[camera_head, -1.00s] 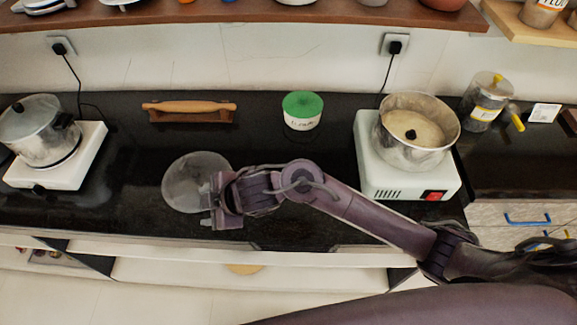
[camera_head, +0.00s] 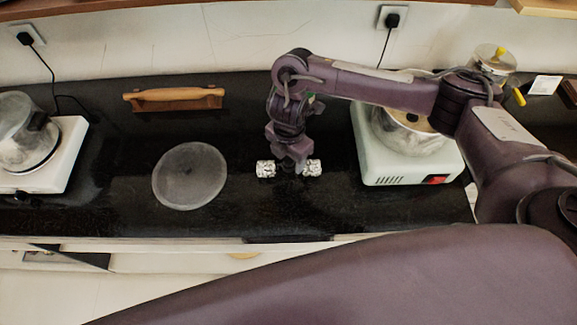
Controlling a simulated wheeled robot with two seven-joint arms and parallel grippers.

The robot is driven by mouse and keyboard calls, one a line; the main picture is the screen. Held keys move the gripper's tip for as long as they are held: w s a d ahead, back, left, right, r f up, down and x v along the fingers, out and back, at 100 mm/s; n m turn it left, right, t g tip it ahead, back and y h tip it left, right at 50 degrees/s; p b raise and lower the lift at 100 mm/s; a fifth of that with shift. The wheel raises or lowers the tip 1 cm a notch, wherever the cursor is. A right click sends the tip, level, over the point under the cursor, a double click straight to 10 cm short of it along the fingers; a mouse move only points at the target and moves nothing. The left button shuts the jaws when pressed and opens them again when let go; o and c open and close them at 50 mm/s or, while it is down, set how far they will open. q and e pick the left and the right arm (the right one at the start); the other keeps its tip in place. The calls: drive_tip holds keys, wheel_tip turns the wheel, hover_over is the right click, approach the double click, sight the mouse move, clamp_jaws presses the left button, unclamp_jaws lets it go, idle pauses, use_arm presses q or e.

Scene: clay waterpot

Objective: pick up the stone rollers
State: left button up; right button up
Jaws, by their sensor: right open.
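A white-and-dark mottled stone roller (camera_head: 265,169) lies on the black counter, right of the round grey disc. Its pale mottled ends show left and right of my right gripper (camera_head: 290,168); the middle is hidden behind the gripper, so I cannot tell if it is one piece or two. My right gripper points down over that middle, jaws open. I cannot tell whether its fingers touch the stone. My left gripper is not in view.
A round grey disc (camera_head: 190,176) lies flat to the left. A wooden rolling pin (camera_head: 173,97) rests on its stand behind. A white stove (camera_head: 385,165) with a steel pot (camera_head: 408,135) stands right; another stove (camera_head: 62,150) with a pot stands left. The front counter is clear.

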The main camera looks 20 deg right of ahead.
sight(288, 158)
drive_tip(key=f, duration=0.4)
drive_tip(key=shift+w, duration=0.25)
clamp_jaws()
drive_tip(key=shift+r, duration=0.1)
